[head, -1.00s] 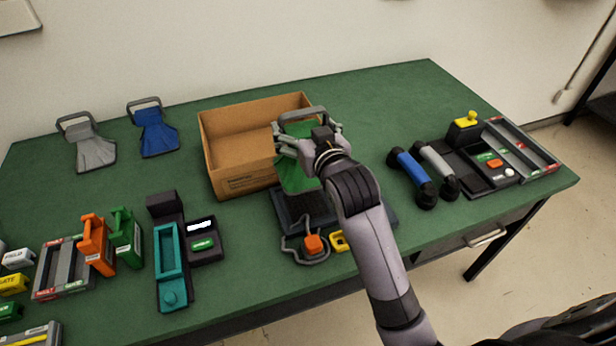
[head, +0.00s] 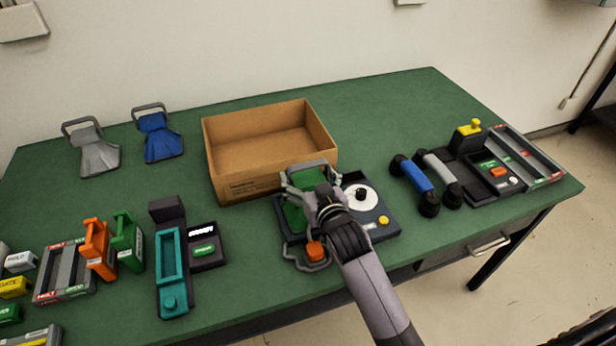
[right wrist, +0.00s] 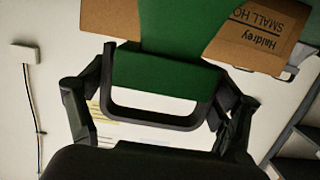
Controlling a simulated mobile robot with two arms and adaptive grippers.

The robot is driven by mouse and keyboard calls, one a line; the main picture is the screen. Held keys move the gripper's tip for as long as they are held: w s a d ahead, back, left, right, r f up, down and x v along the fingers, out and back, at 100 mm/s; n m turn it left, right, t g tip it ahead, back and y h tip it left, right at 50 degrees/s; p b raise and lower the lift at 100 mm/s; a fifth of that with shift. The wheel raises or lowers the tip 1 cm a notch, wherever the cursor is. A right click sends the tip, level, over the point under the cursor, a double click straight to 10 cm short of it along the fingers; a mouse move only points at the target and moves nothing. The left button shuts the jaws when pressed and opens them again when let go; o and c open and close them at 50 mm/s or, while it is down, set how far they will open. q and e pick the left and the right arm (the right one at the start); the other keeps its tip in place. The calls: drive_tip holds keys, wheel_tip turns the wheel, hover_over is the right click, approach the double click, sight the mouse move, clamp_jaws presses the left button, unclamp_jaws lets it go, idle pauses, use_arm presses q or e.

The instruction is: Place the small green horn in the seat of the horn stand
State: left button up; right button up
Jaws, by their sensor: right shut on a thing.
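The small green horn (head: 293,216) is in my right gripper (head: 312,180), which is shut on its grey handle. In the right wrist view the handle and green body of the horn (right wrist: 165,72) show between the fingers (right wrist: 155,118). In the head view the horn is over the left part of a dark unit (head: 378,232), which looks like the horn stand. The unit has a white disc, a yellow button and a grey wire frame with an orange block at its front. The seat is hidden by horn and gripper, so contact cannot be told. My left gripper is out of view.
An open cardboard box (head: 235,190) stands just behind the horn. A grey horn (head: 98,156) and a blue horn (head: 160,137) lie at the back left. A teal handset unit (head: 172,270) is to the left; blue and grey handsets (head: 415,175) are to the right.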

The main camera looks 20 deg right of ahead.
drive_tip(key=o, duration=1.8)
drive_tip(key=shift+f, duration=0.1)
drive_tip(key=shift+o, duration=0.2)
drive_tip(key=shift+r, duration=0.25)
drive_tip(key=s+r+b, duration=0.1)
drive_tip(key=s+r, duration=0.1)
drive_tip(key=s, duration=0.9)
drive_tip(key=shift+s+d+r, duration=0.15)
drive_tip(key=shift+s+d, duration=0.05)
drive_tip(key=shift+s, duration=0.2)
